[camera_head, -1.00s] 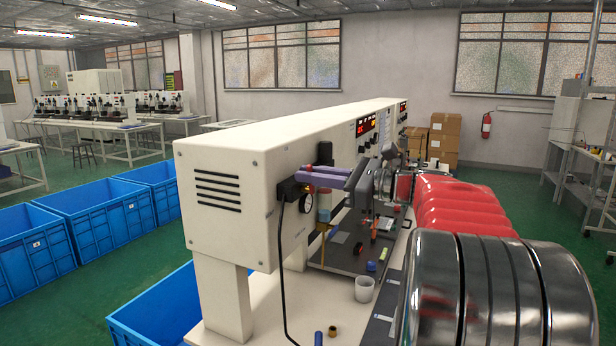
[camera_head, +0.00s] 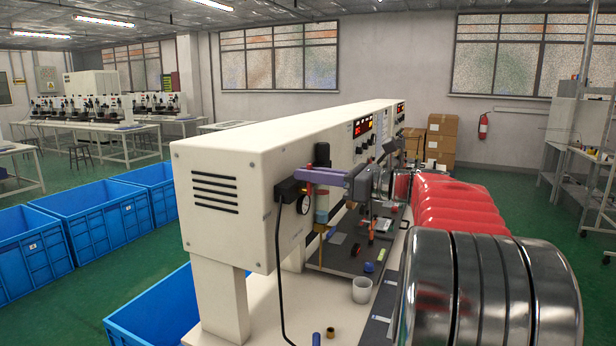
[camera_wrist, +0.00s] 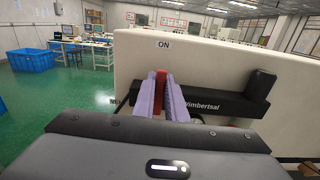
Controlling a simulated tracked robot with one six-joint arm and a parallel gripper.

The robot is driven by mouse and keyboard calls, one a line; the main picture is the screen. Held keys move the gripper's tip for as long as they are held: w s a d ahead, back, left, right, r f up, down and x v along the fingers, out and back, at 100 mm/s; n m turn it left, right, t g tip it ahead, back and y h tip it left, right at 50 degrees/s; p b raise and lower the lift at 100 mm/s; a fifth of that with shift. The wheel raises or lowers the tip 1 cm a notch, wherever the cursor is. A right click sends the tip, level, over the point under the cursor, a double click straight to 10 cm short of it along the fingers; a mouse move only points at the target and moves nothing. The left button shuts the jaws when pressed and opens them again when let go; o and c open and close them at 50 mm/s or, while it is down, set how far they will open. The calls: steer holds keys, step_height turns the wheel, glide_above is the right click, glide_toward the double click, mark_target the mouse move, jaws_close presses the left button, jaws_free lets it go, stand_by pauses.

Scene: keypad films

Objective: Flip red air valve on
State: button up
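The red air valve (camera_wrist: 161,88) shows as a narrow red handle in the wrist view, standing nearly upright below the "ON" label on the white machine panel. My gripper (camera_wrist: 161,82) has one purple finger on each side of the handle, and the red fills the narrow gap between them. The fingers look shut on it, though the exact contact is hard to see. In the head view, my gripper (camera_head: 318,176) reaches left to the black valve body (camera_head: 288,190) at the near end of the machine. The fingers hide most of the valve there.
A black cable hangs from the valve body. Red and chrome rounded casings (camera_head: 490,285) crowd the right. Blue bins (camera_head: 95,220) stand left on the green floor.

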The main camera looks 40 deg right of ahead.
steer(key=o, duration=0.5)
steer(key=shift+c, duration=0.2)
steer(key=shift+s+d, duration=0.1)
steer(key=v, duration=1.3)
steer(key=shift+s+d, duration=0.2)
